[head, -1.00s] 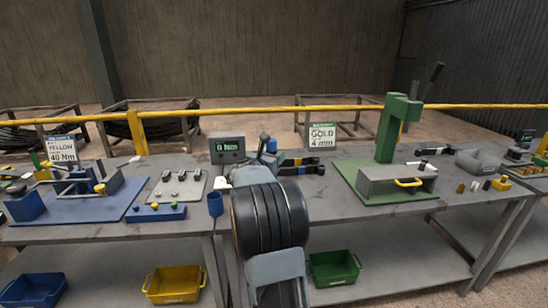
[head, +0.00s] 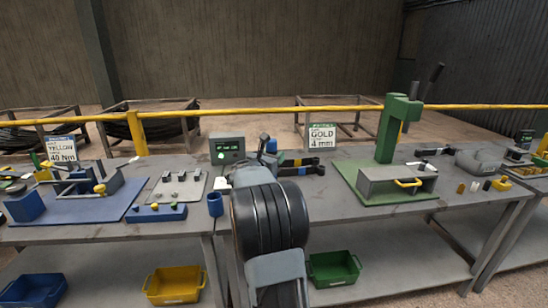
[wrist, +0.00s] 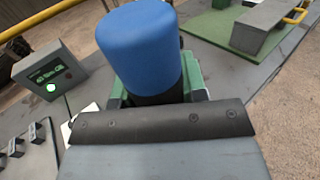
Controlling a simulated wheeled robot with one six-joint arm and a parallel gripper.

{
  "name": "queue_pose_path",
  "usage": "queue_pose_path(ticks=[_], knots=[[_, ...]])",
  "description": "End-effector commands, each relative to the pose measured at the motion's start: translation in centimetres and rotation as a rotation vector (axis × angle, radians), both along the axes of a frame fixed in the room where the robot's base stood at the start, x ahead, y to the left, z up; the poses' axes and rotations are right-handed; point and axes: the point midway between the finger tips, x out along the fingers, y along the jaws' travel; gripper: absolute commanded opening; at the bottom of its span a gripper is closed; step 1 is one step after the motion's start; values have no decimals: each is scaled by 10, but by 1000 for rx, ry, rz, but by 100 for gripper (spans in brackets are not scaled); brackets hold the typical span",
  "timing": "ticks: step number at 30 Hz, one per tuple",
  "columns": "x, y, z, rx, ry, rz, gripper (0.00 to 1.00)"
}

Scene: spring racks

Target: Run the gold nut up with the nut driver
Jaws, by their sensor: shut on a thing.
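My gripper is shut on a blue-topped cylindrical tool (wrist: 140,45) with a dark neck, which fills the middle of the wrist view. In the head view its blue top (head: 271,146) shows just past my arm, above the table near the tester; my arm hides the jaws and the lower end. I cannot tell whether its lower end touches anything. A yellow-gold nut or knob (head: 100,189) sits on the blue-based fixture at left. Small coloured pieces lie on a blue strip (head: 165,213); one looks gold. A sign (head: 322,137) reads GOLD 4 mm.
A grey tester (head: 227,150) shows a lit green light. Banded black handles (head: 300,168) lie right of my arm. A blue cup (head: 215,204) is at the front edge. Bins are on the shelf below.

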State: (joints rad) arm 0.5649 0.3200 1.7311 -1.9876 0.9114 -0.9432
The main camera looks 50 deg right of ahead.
Motion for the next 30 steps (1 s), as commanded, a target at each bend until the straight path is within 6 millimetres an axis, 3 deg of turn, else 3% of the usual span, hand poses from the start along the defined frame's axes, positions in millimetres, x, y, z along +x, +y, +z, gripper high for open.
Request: queue_pose_path(ticks=[8, 30], knots=[[0, 0, 2, 8, 8, 1, 0], [0, 0, 56, -1, 0, 0, 0]])
